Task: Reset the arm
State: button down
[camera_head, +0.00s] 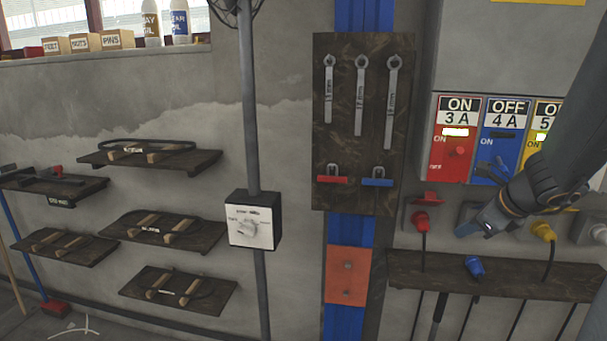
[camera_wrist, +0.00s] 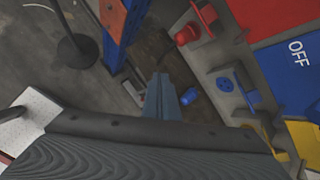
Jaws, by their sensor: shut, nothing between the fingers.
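My arm (camera_head: 545,185) reaches in from the upper right in the head view. My gripper (camera_head: 463,230) is in front of the wall below the blue "OFF 4 A" panel (camera_head: 500,142) and above the shelf with the plugs. In the wrist view my gripper (camera_wrist: 160,92) shows its two fingers pressed together, with nothing between them. A blue plug (camera_head: 474,266) is on the shelf below the gripper, apart from it. It also shows in the wrist view (camera_wrist: 190,96), just right of the fingertips. A blue socket (camera_wrist: 226,84) is farther right there.
A red "ON 3 A" panel (camera_head: 457,150) is left of the blue one. A red plug (camera_head: 420,220) sits below it and a yellow plug (camera_head: 543,232) is right of my gripper. The shelf (camera_head: 440,272) juts out below. A wrench board (camera_head: 345,155) hangs left.

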jog(key=s+a+f+n+g, duration=0.3)
jog(key=s+a+f+n, duration=0.2)
jog(key=s+a+n, duration=0.3)
jog(key=s+a+f+n+g, duration=0.4)
jog(key=s+a+n, duration=0.4)
jog(key=a+n, duration=0.8)
jog(key=n, duration=0.5)
jog(key=shift+s+a+f+h, duration=0.15)
jog(key=shift+s+f+h, duration=0.15)
jog(key=shift+f, duration=0.1)
